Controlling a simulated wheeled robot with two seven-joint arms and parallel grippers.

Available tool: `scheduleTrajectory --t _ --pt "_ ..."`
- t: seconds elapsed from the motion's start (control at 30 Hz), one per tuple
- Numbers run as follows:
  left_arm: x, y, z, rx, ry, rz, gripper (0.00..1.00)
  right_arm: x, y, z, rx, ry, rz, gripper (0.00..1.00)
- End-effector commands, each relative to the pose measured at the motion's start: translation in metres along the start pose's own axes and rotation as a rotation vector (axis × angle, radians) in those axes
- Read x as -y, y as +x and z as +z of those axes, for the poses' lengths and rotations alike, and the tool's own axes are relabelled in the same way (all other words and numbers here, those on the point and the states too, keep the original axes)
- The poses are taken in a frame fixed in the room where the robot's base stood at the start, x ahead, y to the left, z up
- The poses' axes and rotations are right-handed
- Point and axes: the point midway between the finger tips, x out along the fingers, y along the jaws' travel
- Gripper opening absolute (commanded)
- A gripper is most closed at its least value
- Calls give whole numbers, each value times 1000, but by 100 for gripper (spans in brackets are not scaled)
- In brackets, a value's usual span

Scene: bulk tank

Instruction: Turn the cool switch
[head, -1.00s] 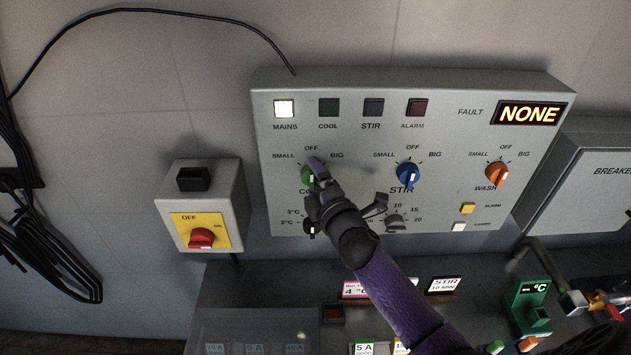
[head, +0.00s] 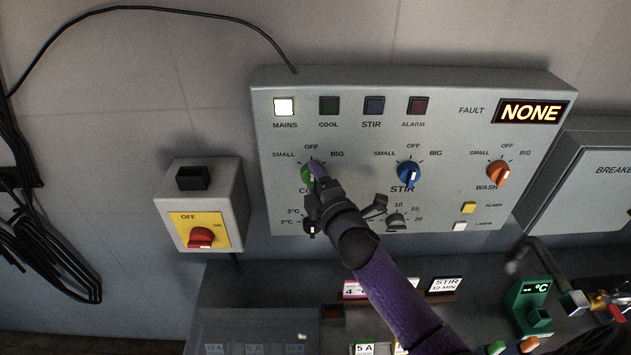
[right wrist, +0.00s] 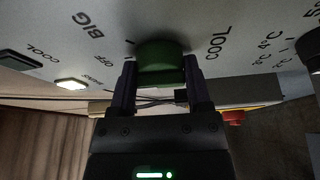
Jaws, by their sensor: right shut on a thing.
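The green cool switch (head: 307,177) is a knob on the grey control panel, under the OFF mark between SMALL and BIG. My right gripper (head: 316,172) reaches it from below and hides most of it in the head view. In the right wrist view the green knob (right wrist: 160,58) sits between the two fingers of my right gripper (right wrist: 160,85), which are shut on its sides. The knob's pointer is hidden, so I cannot tell its setting. The cool lamp (head: 329,106) is dark. My left gripper is not in view.
The mains lamp (head: 284,107) is lit, and the fault display (head: 530,113) reads NONE. A blue stir knob (head: 409,174) and an orange wash knob (head: 498,172) are to the right. A box with a red main switch (head: 201,238) is at left. A cluttered shelf lies below.

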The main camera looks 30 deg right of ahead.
Motion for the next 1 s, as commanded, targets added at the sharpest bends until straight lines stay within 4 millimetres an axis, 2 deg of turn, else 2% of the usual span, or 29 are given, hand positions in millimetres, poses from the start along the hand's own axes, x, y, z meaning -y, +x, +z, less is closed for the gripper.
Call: scheduleTrajectory --t 0.5,1.0 --pt "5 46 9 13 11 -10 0 9 0 0 3 386 158 4" --pt "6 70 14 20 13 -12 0 8 1 -1 4 695 285 4"
